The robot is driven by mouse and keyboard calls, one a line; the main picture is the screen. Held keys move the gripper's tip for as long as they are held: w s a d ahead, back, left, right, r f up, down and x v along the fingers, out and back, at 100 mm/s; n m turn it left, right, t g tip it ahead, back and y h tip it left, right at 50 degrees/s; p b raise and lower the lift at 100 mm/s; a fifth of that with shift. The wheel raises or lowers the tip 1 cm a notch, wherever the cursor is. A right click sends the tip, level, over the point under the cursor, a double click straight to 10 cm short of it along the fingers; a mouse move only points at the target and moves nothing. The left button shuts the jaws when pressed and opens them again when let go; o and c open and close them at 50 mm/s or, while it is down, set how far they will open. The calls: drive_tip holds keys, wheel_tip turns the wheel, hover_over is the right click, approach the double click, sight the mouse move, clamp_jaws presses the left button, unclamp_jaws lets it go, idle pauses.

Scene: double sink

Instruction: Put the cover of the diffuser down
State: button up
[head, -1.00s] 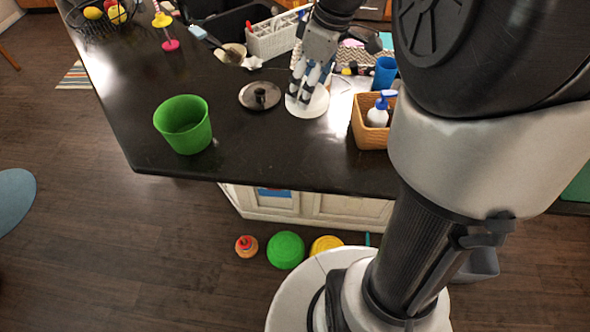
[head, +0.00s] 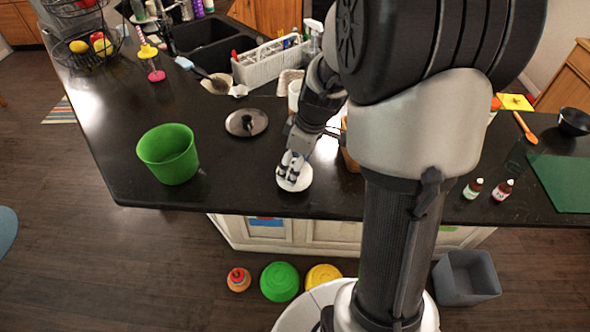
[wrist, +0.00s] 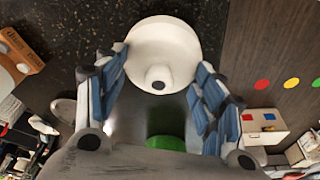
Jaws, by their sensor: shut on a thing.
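The diffuser's cover (head: 293,182) is a white rounded piece near the counter's front edge in the head view. It also shows in the wrist view (wrist: 165,38), with a small dark hole facing the camera. My gripper (head: 289,166) is shut on it, with one blue-and-grey finger on each side in the wrist view (wrist: 158,80). I cannot tell whether the cover touches the counter. A white cylinder (head: 294,93), possibly the diffuser's body, stands behind my arm and is partly hidden.
The black counter (head: 235,180) is clear left of the cover. A green bin (head: 168,155) stands at the left and a round metal lid (head: 246,123) lies behind. A brown basket (head: 349,157) is mostly hidden behind my arm. Small bottles (head: 472,189) stand at the right.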

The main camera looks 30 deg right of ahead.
drive_tip(key=shift+s+x, duration=0.15)
drive_tip(key=shift+x, duration=0.5)
drive_tip(key=shift+s+x, duration=0.1)
drive_tip(key=shift+x, duration=0.55)
drive_tip(key=shift+d+f, duration=0.1)
drive_tip(key=shift+d, duration=0.05)
drive_tip(key=shift+f+b, duration=0.1)
drive_tip(key=shift+b, duration=0.2)
drive_tip(key=o, duration=1.5)
